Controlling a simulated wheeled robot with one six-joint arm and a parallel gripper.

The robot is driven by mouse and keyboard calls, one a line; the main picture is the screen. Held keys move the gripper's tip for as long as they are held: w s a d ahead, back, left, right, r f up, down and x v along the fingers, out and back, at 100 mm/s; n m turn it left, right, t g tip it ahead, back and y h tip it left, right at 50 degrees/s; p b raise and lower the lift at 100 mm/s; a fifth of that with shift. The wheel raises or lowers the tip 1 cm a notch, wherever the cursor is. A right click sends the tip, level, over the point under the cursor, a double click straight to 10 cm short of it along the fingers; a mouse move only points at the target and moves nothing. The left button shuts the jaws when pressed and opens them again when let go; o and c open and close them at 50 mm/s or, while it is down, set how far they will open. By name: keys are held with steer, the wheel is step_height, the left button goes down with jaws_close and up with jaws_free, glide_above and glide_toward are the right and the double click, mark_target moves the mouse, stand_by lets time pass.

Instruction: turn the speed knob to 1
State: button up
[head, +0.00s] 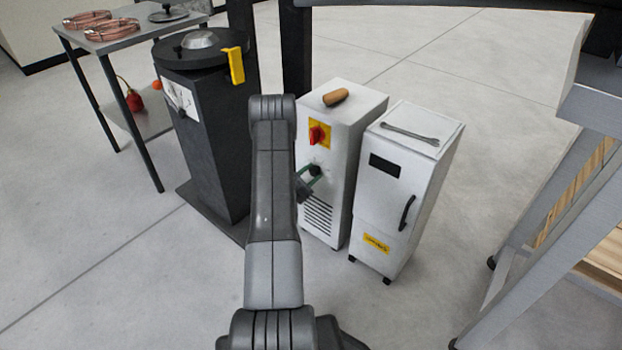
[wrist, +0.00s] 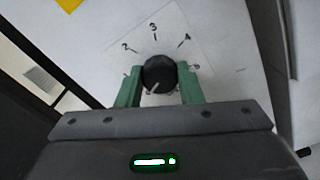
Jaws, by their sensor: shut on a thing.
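The speed knob (wrist: 159,72) is round and black, on a white dial plate on the front of a white cabinet. In the wrist view a light pointer mark on it points down and slightly left. The digits 2, 3 and 4 show in an arc above it; small marks by the fingers are too faint to read surely. My gripper (wrist: 162,78) has its green fingers on either side of the knob, shut on it. In the head view the knob (head: 315,170) is small, beside my gripper (head: 309,180), and partly covered.
Above the knob is a red switch on a yellow plate (head: 318,133). A wooden-coloured handle piece (head: 336,97) lies on the white cabinet (head: 345,190). A second white cabinet (head: 400,190) with a wrench (head: 410,133) stands right. A dark pedestal machine (head: 212,140) stands left.

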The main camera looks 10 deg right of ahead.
steer(key=m+b, duration=0.5)
steer(key=shift+f, duration=0.3)
steer(key=shift+r+m+b, duration=0.15)
steer(key=shift+m+b, duration=0.85)
steer(key=shift+b, duration=0.25)
steer(key=shift+r, duration=0.1)
steer(key=o, duration=1)
steer(key=shift+c, duration=0.2)
steer(key=p+v, duration=0.3)
steer(key=v, duration=1)
steer(key=shift+s+a, duration=0.25)
steer(key=shift+s, duration=0.05)
